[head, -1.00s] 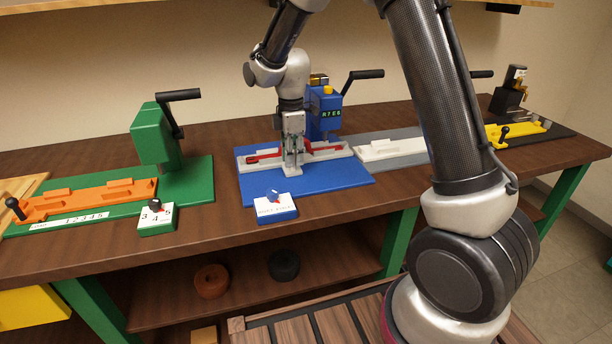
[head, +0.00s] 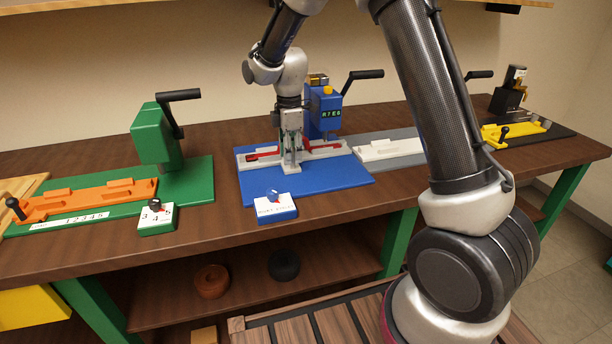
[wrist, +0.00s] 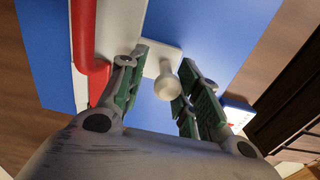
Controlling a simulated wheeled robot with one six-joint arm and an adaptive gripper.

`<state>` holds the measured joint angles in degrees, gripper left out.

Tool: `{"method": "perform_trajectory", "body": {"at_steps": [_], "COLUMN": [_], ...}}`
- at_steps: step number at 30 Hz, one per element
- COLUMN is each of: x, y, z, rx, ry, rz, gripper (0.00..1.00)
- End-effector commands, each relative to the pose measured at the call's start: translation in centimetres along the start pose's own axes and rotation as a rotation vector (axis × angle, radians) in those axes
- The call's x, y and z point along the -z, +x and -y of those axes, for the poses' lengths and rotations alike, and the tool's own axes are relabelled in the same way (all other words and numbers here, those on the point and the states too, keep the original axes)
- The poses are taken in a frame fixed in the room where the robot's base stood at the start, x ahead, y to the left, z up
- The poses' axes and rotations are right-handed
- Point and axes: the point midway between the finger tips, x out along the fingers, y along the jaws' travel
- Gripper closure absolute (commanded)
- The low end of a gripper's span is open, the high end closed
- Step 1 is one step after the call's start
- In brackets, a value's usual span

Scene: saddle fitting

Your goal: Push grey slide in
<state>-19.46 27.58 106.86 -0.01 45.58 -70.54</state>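The light grey slide (head: 326,154) lies on the blue base plate (head: 330,179) of the blue station. A red part (head: 264,154) lies along it and also shows in the wrist view (wrist: 86,40). My gripper (head: 291,167) points down at the front of the slide, near its middle. In the wrist view, the slide's pale round knob (wrist: 167,86) stands between the two green-padded fingers of my gripper (wrist: 160,92). The fingers are apart, one on each side of the knob. A gap shows on the left; contact on the right cannot be told. The fingers hide part of the slide.
A blue press with a black lever (head: 326,110) rises just behind my gripper. A blue-and-white dial box (head: 276,207) stands in front of the plate. A green station (head: 155,135) is at left, a white slide (head: 388,148) at right. The plate's front right is clear.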

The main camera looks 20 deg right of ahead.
Motion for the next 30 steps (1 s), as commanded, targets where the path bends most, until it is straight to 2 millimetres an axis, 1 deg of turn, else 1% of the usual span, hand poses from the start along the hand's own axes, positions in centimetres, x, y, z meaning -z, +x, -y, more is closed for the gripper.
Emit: {"method": "perform_trajectory", "body": {"at_steps": [1, 11, 30], "x": [0.0, 0.0, 0.0], "y": [-0.2, -0.3, -5.6], "z": [-0.3, -0.1, 0.0], "rx": [-0.009, -0.004, -0.001], "ry": [-0.001, 0.0, 0.0], "rz": [-0.002, -0.001, 0.0], "gripper": [0.58, 0.57, 0.57]}}
